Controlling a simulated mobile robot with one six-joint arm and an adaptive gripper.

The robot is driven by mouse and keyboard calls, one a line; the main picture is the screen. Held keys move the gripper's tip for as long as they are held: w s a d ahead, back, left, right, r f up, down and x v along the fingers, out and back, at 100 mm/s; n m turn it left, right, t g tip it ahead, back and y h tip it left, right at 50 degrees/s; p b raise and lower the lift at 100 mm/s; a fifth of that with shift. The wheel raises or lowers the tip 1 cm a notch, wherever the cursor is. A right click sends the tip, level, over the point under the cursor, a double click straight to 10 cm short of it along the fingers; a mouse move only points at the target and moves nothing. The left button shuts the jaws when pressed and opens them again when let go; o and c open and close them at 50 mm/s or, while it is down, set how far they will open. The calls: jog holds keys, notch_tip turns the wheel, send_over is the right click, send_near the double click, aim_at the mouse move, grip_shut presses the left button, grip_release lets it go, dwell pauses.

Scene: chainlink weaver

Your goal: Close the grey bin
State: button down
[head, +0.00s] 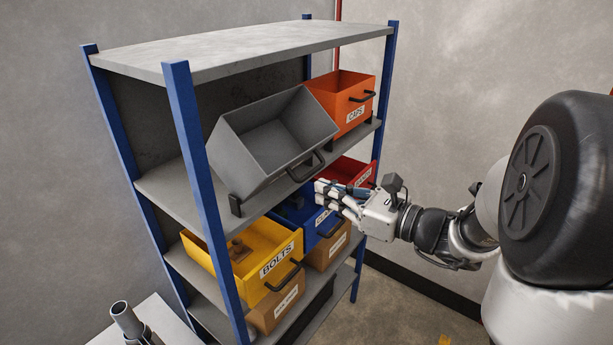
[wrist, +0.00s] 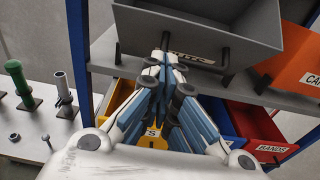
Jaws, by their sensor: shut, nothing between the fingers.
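The grey bin (head: 270,137) sits on the upper shelf, tilted forward with its open top and empty inside facing out. A dark handle (head: 306,167) is on its front. In the wrist view the grey bin (wrist: 205,22) fills the top, with a label partly hidden behind my fingertips. My gripper (head: 319,191) is shut and empty, just below and right of the bin's handle in the head view. In the wrist view my gripper (wrist: 164,58) has its fingertips together in front of the bin's lower front. I cannot tell whether they touch it.
An orange bin (head: 345,104) stands right of the grey bin. Below are a yellow bin (head: 250,287) pulled out, a blue bin (head: 326,241) and a red bin (wrist: 262,130). A blue post (head: 203,190) stands at the left. A side table (wrist: 22,145) holds upright metal parts.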

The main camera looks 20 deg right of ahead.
aim_at(288, 166)
jog(key=w+a, duration=0.1)
jog(key=w+r, duration=0.1)
jog(key=w+a, duration=0.1)
jog(key=shift+w+a+r, duration=0.2)
jog(key=shift+a+r, duration=0.05)
jog(key=shift+a, duration=0.05)
jog(key=shift+w+a+r, duration=0.25)
jog(key=shift+w+r, duration=0.2)
jog(key=shift+a+r+p, duration=0.1)
jog(key=shift+r+p, duration=0.3)
jog(key=shift+p, duration=0.5)
jog(key=shift+w+g+p, duration=0.15)
jog(key=shift+g+p, duration=0.15)
